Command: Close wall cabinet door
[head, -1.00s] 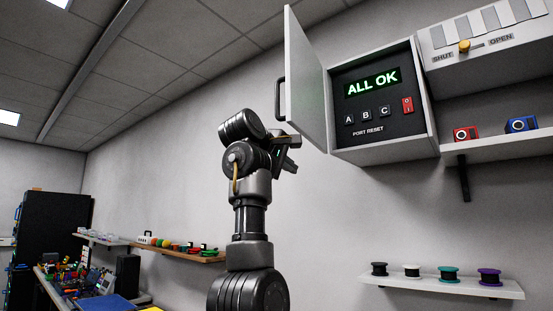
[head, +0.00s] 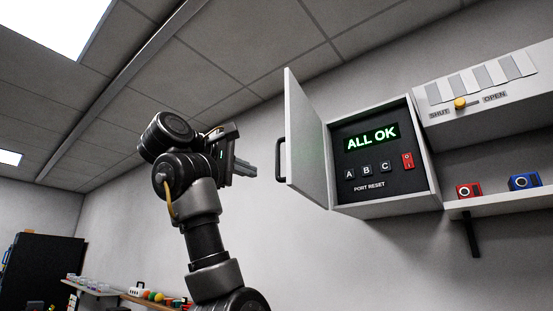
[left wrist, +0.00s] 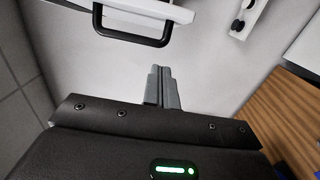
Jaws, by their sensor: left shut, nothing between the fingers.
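The wall cabinet (head: 388,208) hangs on the wall, right of centre in the head view. Its white door (head: 305,140) stands open, swung out to the left. A dark handle (head: 280,159) sits on the door's outer face near its free edge; the handle also shows in the left wrist view (left wrist: 133,42). Inside the cabinet are a green "ALL OK" display, A, B, C buttons and a red switch. My left gripper (head: 254,172) is shut and empty, a little left of the handle and apart from it. Its fingers (left wrist: 160,84) point toward the wall in the left wrist view. My right gripper is not visible.
A shelf (head: 510,201) with a red and a blue device is right of the cabinet, under a box with a yellow SHUT/OPEN slider (head: 460,103). A low shelf with small items is at lower left. The wall below the cabinet is clear.

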